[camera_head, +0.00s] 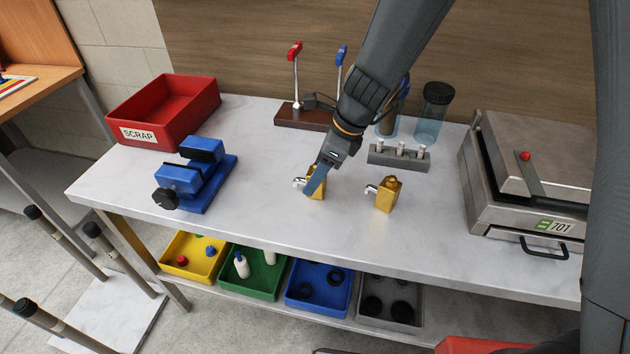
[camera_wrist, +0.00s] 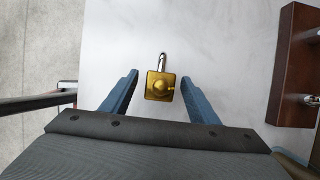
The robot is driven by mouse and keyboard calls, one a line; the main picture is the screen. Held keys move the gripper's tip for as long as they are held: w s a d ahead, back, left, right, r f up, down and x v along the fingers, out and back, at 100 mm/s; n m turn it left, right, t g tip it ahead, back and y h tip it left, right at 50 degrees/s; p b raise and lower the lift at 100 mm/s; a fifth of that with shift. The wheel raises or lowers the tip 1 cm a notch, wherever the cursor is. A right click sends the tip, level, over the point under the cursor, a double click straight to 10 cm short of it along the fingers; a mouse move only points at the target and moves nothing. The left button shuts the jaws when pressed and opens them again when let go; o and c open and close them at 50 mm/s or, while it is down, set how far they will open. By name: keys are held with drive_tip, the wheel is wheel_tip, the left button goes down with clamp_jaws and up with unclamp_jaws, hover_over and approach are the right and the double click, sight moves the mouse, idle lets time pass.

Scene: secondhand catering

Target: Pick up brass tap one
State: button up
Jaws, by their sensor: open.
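Two brass taps with silver spouts stand upright on the marble-topped table (camera_head: 250,225). The left brass tap (camera_head: 318,181) is partly hidden behind my gripper (camera_head: 312,190). The right brass tap (camera_head: 387,195) stands apart, a short way to the right. In the wrist view one brass tap (camera_wrist: 160,86) lies between the blue fingers of my gripper (camera_wrist: 160,90), with a gap on each side. Its spout points away from the palm. The gripper is open and holds nothing. No label shows which tap is number one.
A blue vise (camera_head: 195,178) and a red SCRAP bin (camera_head: 165,112) stand left. A grey holder (camera_head: 398,157) with several pegs and a dark lever stand (camera_head: 303,116) are behind. A steel appliance (camera_head: 530,180) is at right. The table front is clear.

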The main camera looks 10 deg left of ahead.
drive_tip(key=shift+x, duration=0.75)
drive_tip(key=shift+c, duration=0.5)
clamp_jaws()
drive_tip(key=shift+r, duration=0.1)
